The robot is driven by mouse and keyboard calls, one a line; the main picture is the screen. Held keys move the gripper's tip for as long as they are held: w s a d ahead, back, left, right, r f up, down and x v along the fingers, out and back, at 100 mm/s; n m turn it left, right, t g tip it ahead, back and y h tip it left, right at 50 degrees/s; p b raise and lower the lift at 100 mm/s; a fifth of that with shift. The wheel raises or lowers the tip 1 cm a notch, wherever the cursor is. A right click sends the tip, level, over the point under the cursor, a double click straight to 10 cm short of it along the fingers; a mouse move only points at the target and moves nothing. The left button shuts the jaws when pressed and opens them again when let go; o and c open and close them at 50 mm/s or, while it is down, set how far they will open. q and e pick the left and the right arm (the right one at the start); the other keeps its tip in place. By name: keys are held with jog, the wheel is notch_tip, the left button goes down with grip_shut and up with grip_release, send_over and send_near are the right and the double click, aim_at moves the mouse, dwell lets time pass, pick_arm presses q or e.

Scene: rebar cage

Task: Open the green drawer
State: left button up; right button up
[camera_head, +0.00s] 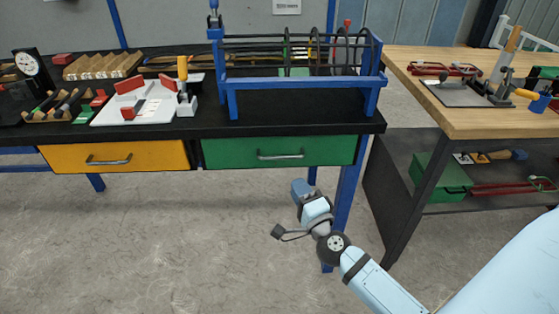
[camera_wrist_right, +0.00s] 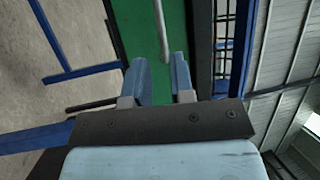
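The green drawer (camera_head: 325,151) sits under the black bench top and looks shut, its front level with the yellow drawer beside it. Its grey bar handle (camera_head: 280,155) runs across the middle of the front. My right gripper (camera_head: 298,187) is below and right of the handle in the head view, in front of the bench. In the right wrist view, the gripper (camera_wrist_right: 163,62) is open, with a gap between its two blue fingers. There the green drawer front (camera_wrist_right: 176,28) lies ahead, and the handle (camera_wrist_right: 160,25) points into the gap. Nothing is held. My left gripper is out of view.
The yellow drawer (camera_head: 130,156) with its own handle is to the left. A blue bench leg (camera_head: 349,190) stands close by my right arm. A wooden-topped table (camera_head: 470,115) with a lower shelf stands at right. The floor before the drawers is clear.

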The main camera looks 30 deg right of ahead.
aim_at(279, 158)
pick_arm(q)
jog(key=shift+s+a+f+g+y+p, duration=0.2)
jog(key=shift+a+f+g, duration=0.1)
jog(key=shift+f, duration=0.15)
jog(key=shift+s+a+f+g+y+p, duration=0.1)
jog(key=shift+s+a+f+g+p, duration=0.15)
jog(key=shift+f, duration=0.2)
pick_arm(e)
jog(key=shift+x, duration=5.75)
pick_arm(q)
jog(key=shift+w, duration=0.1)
pick_arm(e)
jog(key=shift+a, duration=0.1)
jog(key=shift+c, duration=0.5)
grip_shut()
